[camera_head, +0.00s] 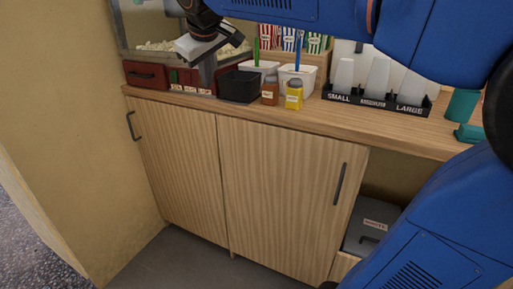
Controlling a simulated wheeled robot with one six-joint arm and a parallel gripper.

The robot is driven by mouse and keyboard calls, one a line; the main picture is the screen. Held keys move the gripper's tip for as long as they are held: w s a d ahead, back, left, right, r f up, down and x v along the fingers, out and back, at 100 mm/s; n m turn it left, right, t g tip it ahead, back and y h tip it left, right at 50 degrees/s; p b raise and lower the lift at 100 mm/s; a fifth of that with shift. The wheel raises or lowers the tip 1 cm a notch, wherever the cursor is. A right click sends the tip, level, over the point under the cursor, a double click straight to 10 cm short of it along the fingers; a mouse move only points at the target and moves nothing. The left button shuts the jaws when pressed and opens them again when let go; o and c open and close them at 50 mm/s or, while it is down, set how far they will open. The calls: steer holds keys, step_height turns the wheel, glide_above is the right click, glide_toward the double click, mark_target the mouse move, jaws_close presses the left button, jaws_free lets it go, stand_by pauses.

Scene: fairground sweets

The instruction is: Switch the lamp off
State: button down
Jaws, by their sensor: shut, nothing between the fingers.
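No lamp that I can clearly make out is in view. A popcorn machine (123,45) with a glass case and red base stands at the back left of the counter. Small switches (174,77) sit on its red front panel, too small to read their positions. My gripper (238,42) is shut and empty, in front of the machine's right part and above the panel. My arm hides part of the machine and the back of the counter.
A black bin (239,87), white tubs (297,77), small jars (293,95) and a cup rack (375,103) crowd the wooden counter (320,113). Striped popcorn boxes (290,39) stand behind. Cupboard doors (280,185) below are closed. Grey floor (190,265) is free in front.

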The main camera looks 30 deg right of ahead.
steer(key=s+d+f+m+g, duration=0.1)
steer(key=s+d+f, duration=0.5)
steer(key=s+f, duration=0.9)
steer(key=shift+s+m+y, duration=0.4)
steer(key=shift+s+m, duration=0.4)
steer(key=shift+s, duration=0.1)
steer(key=shift+d, duration=0.1)
steer(key=s+d+f+m+g, duration=0.1)
steer(key=s+f+m, duration=0.1)
steer(key=s+f, duration=0.9)
step_height(320, 180, down, 2)
steer(key=shift+s+y, duration=0.3)
steer(key=shift+y, duration=0.1)
